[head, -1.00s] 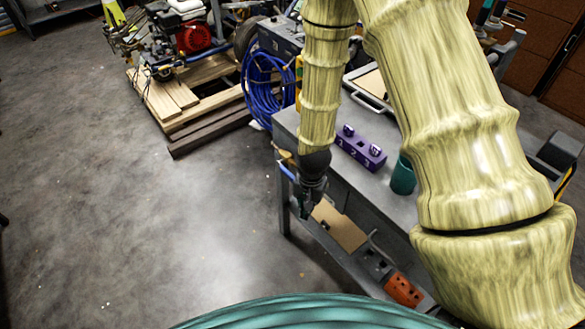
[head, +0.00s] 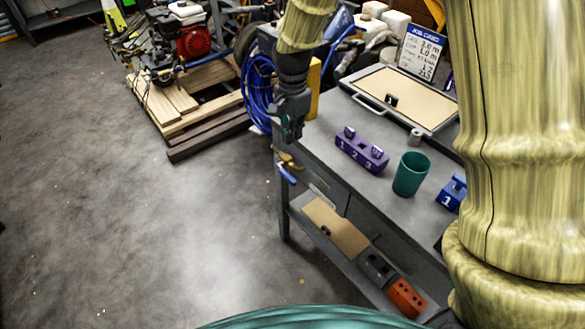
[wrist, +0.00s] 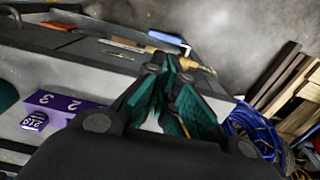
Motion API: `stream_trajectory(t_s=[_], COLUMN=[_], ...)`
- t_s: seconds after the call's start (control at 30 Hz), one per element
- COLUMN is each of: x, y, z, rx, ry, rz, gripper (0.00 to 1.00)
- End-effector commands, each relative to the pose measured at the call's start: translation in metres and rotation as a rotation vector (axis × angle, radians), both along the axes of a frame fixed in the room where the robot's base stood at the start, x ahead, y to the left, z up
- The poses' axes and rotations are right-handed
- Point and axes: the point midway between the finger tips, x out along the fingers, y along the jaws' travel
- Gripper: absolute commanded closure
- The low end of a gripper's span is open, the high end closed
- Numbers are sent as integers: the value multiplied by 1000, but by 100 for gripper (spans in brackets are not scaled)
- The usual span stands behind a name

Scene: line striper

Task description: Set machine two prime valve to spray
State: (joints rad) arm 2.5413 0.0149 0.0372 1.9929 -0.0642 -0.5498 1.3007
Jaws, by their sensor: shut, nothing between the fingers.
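A small brass valve (head: 289,160) with a blue lever (head: 287,175) sits at the near left corner of the grey workbench (head: 400,215). The blue lever also shows in the wrist view (wrist: 168,39). I cannot tell whether this is the prime valve of machine two. A striper machine with a red engine (head: 194,41) stands on a wooden pallet at the back left; no machine number is readable on it. My gripper (head: 291,138) is shut and empty, pointing down beside the bench corner, just above the valve in the picture. Its fingers (wrist: 178,75) meet in the wrist view.
A purple block numbered 1, 2, 3 (head: 360,152), a teal cup (head: 411,175) and a blue block marked 1 (head: 452,193) stand on the bench. A job card (head: 421,50) stands behind a tray. Coiled blue hose (head: 257,88) hangs behind my gripper. The floor at left is clear.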

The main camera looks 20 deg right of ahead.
Motion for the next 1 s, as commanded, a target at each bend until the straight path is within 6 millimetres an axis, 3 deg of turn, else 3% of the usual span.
stream_trajectory(t_s=[0.27,1.0], x=[-1,-1], y=[0,0], z=[-14,-119], rx=[0,1], ry=[2,1], rz=[1,1], gripper=[100,100])
